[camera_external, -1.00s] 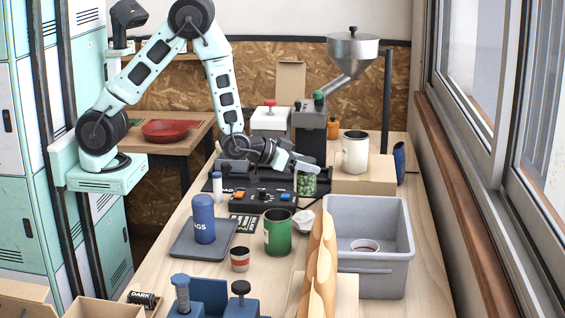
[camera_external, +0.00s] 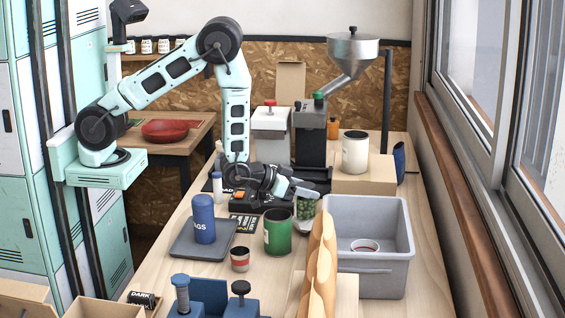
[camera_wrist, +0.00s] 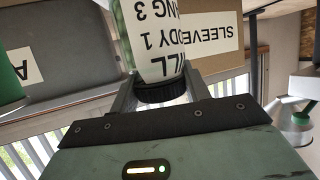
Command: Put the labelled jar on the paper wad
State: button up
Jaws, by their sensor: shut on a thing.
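The labelled jar is a small clear jar of green contents (camera_external: 305,208), held low over the bench right of the green can. In the wrist view it shows a white label with black print (camera_wrist: 152,40) and a black lid between my fingers. My gripper (camera_external: 296,191) is shut on the jar at its lid end; it also shows in the wrist view (camera_wrist: 160,93). The paper wad is pale and crumpled in the earlier view; now it is largely hidden at the jar's foot. I cannot tell whether the jar touches it.
The green can (camera_external: 278,232) stands close left of the jar. A grey bin (camera_external: 375,268) is close on the right, and a tan jagged piece (camera_external: 318,265) is in front. A blue canister (camera_external: 204,220) stands on a dark tray (camera_external: 185,248) farther left.

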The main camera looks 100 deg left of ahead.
jog(key=shift+f, duration=0.15)
jog(key=o, duration=1.1)
jog(key=shift+r, duration=0.25)
jog(key=s+a+r+n+g+h, duration=0.1)
jog(key=s+r+g, duration=0.3)
jog(key=s, duration=0.7)
jog(key=s+a+r+n+g+h+b, duration=0.1)
jog(key=s+a+r+g+h, duration=0.1)
jog(key=s, duration=1)
jog(key=s+a+r+n+g+h+b, duration=0.1)
jog(key=s+a+r+g, duration=0.2)
jog(key=s, duration=0.9)
notch_tip(320, 180, up, 4)
jog(key=g, duration=0.3)
jog(key=shift+a+f+g, duration=0.15)
jog(key=shift+f+g, duration=0.05)
jog(key=shift+g, duration=0.1)
